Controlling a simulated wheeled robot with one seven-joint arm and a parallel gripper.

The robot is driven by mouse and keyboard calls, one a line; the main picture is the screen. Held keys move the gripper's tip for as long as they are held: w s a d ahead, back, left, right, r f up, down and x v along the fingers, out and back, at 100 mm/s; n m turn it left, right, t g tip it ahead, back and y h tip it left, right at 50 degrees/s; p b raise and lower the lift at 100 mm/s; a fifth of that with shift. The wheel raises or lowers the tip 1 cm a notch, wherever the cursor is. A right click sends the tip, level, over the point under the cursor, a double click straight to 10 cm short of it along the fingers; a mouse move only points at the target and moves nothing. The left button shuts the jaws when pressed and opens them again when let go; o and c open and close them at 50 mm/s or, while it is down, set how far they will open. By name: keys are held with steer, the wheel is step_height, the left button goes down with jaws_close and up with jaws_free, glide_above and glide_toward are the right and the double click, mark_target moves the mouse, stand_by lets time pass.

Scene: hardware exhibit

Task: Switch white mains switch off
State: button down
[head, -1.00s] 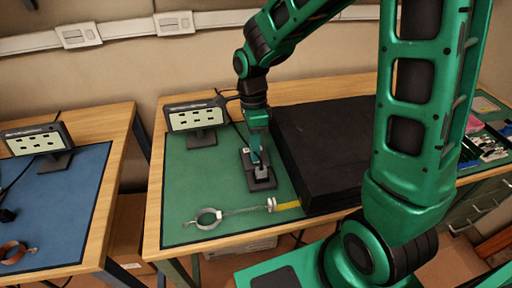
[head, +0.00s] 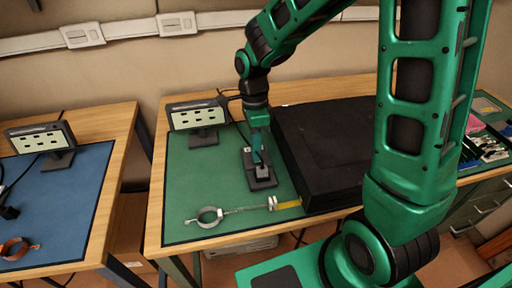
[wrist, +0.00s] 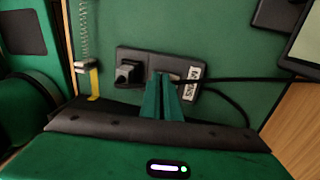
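The mains unit (head: 262,184) is a dark block lying on the green mat, left of a large black box. In the wrist view the unit (wrist: 130,53) carries a white "MAINS" label (wrist: 193,82), a black plug-like block (wrist: 128,73) and a cable. My gripper (head: 260,160) points down at the unit. In the wrist view its two green fingers (wrist: 162,78) lie together at the unit's middle, between plug and label. A small pale patch shows beside the fingertips. The white switch is mostly hidden by them, so I cannot tell its position or whether they touch it.
The large black box (head: 325,150) stands close to the right of my gripper. A display on a stand (head: 198,117) is behind to the left. A ring clamp (head: 209,217) and a spring scale with yellow end (head: 288,204) lie in front. The mat's left side is clear.

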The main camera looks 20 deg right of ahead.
steer(key=shift+s+f, duration=0.5)
steer(key=shift+s, duration=0.05)
steer(key=shift+w+r, duration=0.1)
steer(key=shift+w, duration=0.25)
steer(key=shift+w+d, duration=0.15)
steer(key=shift+w, duration=0.05)
steer(key=shift+w+r, duration=0.2)
steer(key=shift+r, duration=0.25)
steer(key=shift+w+r, duration=0.7)
steer(key=shift+w, duration=0.35)
step_height(320, 180, up, 12)
steer(key=s, duration=0.2)
steer(key=shift+r, duration=0.2)
